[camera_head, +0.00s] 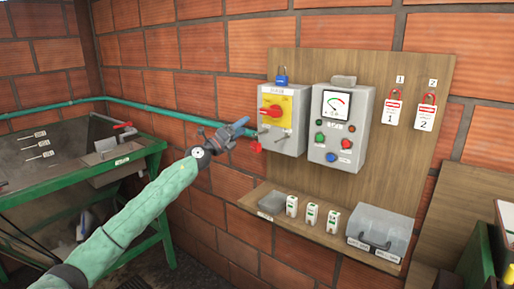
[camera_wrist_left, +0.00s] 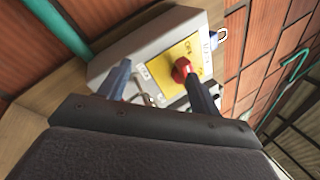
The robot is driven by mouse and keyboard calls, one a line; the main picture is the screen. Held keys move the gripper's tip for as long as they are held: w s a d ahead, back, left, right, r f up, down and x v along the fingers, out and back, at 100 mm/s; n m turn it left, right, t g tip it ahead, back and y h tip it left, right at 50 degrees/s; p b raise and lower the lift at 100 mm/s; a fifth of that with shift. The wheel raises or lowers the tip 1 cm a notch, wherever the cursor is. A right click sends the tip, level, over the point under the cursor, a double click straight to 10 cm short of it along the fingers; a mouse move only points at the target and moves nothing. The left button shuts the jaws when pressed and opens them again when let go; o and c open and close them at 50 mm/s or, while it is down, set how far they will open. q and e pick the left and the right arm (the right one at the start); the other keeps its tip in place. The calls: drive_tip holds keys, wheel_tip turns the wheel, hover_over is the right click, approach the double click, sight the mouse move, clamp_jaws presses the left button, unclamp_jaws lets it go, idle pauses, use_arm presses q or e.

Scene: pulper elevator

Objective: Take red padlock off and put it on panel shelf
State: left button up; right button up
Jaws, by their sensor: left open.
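A small red thing, apparently the red padlock (camera_head: 255,146), hangs at the lower left side of the grey isolator box (camera_head: 290,139), by a metal hasp (camera_head: 264,134). I cannot make it out in the left wrist view, where the hasp (camera_wrist_left: 146,98) shows between the fingers. My left gripper (camera_head: 241,132) is open and empty, just left of the box and apart from the padlock. In the left wrist view its fingers (camera_wrist_left: 156,75) point at the box face. The panel shelf (camera_head: 291,226) runs below the boxes. My right gripper is not in view.
The box has a yellow plate with a red rotary knob (camera_head: 271,112) and a blue padlock (camera_head: 282,77) on top. A control box (camera_head: 342,126) is to its right. Tagged red locks (camera_head: 393,112) hang further right. Several small devices (camera_head: 312,213) and a grey case (camera_head: 380,231) occupy the shelf.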

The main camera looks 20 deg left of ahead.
sight(253, 143)
use_arm(q)
drive_tip(key=shift+s+d+f+m+g+y+p, duration=0.2)
drive_tip(key=shift+s+d+f+m+g+y, duration=0.35)
drive_tip(key=shift+m+g, duration=0.95)
drive_tip(key=shift+s+d+f+m+g+y+p, duration=0.25)
drive_tip(key=shift+f+m+g+y, duration=0.65)
drive_tip(key=shift+m, duration=1.05)
drive_tip(key=shift+s+d+f+m+g+y+p, duration=0.15)
drive_tip(key=shift+s+f+m+g+y, duration=0.55)
drive_tip(key=shift+m+g, duration=0.85)
drive_tip(key=shift+t, duration=0.25)
drive_tip(key=p+x, duration=0.3)
drive_tip(key=x, duration=0.1)
drive_tip(key=shift+w+d+r, duration=0.15)
drive_tip(key=shift+d, duration=0.1)
drive_tip(key=shift+w+d+f+m, duration=0.3)
drive_tip(key=shift+w+f, duration=0.15)
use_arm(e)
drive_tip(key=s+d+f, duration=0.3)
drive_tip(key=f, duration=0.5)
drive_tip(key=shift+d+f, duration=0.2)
use_arm(q)
drive_tip(key=shift+c, duration=0.2)
drive_tip(key=c, duration=1.1)
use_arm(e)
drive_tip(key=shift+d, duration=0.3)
